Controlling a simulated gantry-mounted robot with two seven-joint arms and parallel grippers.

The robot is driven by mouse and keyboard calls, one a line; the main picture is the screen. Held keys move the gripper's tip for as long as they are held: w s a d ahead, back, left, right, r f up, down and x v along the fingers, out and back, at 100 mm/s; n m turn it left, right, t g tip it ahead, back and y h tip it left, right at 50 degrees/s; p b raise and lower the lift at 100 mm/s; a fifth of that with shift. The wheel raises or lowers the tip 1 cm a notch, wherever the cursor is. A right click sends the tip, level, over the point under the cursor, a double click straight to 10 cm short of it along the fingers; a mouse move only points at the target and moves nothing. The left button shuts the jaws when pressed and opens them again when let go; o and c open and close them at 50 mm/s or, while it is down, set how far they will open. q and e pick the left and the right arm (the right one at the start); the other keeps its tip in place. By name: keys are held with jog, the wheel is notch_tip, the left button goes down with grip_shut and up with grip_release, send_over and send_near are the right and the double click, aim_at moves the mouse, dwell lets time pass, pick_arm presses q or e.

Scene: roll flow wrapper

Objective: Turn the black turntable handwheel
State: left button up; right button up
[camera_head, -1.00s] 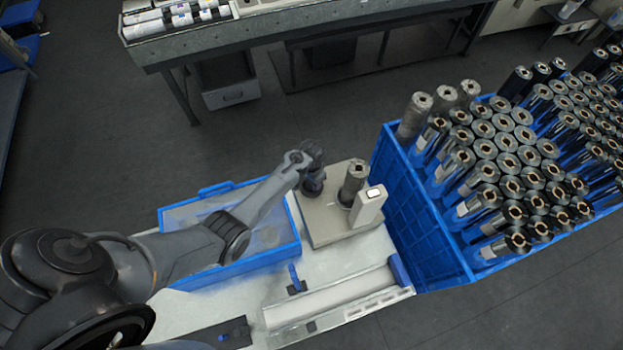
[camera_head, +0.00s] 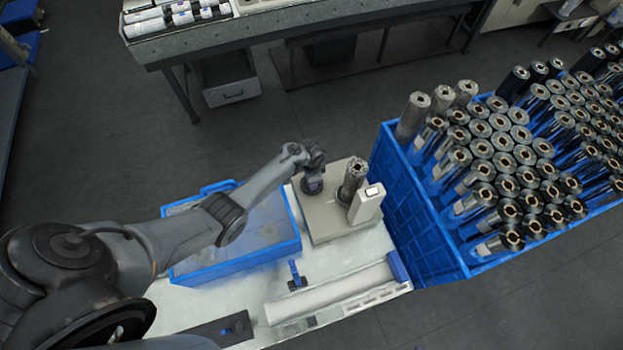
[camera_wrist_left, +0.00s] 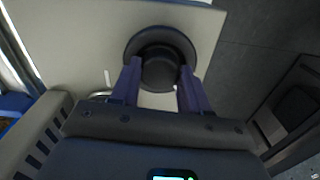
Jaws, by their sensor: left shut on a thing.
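The black handwheel (camera_wrist_left: 160,50) is at the top middle of the left wrist view, a round dark disc with a knob in its centre. My left gripper (camera_wrist_left: 158,88) has its two purple-grey fingers on either side of the knob and is shut on it. In the head view my left gripper (camera_head: 314,178) reaches down onto the left part of the beige wrapper base (camera_head: 325,225); the handwheel is mostly hidden under it. A metallic roll (camera_head: 351,180) stands upright on the base to the right of the gripper. My right gripper is not in view.
A blue tray (camera_head: 290,243) lies left of the base. A large blue crate (camera_head: 395,180) of upright rolls stands close on the right. A white post (camera_head: 368,203) with a small display rises beside the roll. A long white roll (camera_head: 330,295) lies in front.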

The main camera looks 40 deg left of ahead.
pick_arm(q)
jog(key=o, duration=1.1)
jog(key=shift+c, duration=0.2)
jog(key=shift+r+p, duration=0.3)
jog(key=shift+r, duration=0.35)
notch_tip(320, 180, up, 10)
jog(key=p, duration=0.2)
jog(key=shift+f, duration=0.25)
